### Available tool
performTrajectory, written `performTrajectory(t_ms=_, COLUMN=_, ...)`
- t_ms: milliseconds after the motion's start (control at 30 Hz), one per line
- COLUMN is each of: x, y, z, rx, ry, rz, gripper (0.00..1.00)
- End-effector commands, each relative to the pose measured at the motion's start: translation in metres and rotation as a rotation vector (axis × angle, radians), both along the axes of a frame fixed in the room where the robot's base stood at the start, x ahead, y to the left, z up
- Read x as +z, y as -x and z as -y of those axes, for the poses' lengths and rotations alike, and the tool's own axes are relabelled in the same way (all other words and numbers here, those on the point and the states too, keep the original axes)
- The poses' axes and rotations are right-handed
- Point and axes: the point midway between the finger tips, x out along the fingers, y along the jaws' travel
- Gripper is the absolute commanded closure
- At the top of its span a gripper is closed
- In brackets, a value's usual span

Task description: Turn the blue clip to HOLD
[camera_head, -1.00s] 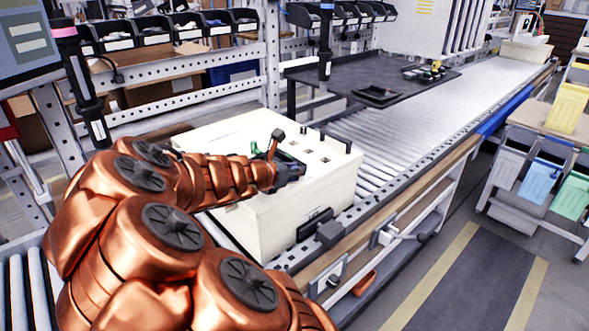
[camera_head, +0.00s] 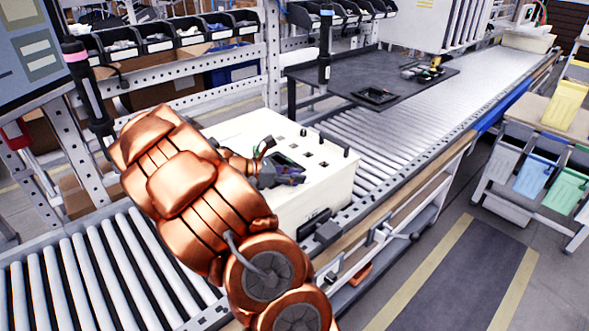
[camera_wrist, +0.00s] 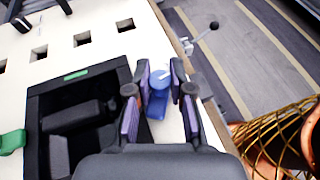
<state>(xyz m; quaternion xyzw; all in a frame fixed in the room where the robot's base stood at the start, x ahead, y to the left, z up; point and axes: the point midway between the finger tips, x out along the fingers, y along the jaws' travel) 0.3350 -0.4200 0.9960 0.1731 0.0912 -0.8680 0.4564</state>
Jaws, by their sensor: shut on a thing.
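The blue clip (camera_wrist: 158,78) shows in the wrist view as a round blue knob with a pale line on top and a blue piece just below it. It sits on the pale top of the box, beside the black recess. My gripper (camera_wrist: 160,92) has its purple-padded fingers on either side of the clip and is shut on it. In the head view my gripper (camera_head: 284,173) is low over the white box (camera_head: 310,200), and the clip cannot be made out there. No HOLD marking is readable.
The black recess (camera_wrist: 82,112) holds dark blocks, and a green part (camera_wrist: 12,141) lies at its left. Square holes line the box top. The box stands on a roller conveyor (camera_head: 440,105); a dark side table (camera_head: 345,75) is behind. A lever (camera_wrist: 205,33) sticks out beyond the box edge.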

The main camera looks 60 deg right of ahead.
Motion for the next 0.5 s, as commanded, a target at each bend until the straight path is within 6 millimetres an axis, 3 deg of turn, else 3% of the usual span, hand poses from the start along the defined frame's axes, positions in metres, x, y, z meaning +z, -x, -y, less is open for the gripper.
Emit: performTrajectory(t_ms=500, x=0.0002, y=-0.001, z=0.0009, rx=-0.389, ry=-0.002, rz=0.0, gripper=1.0)
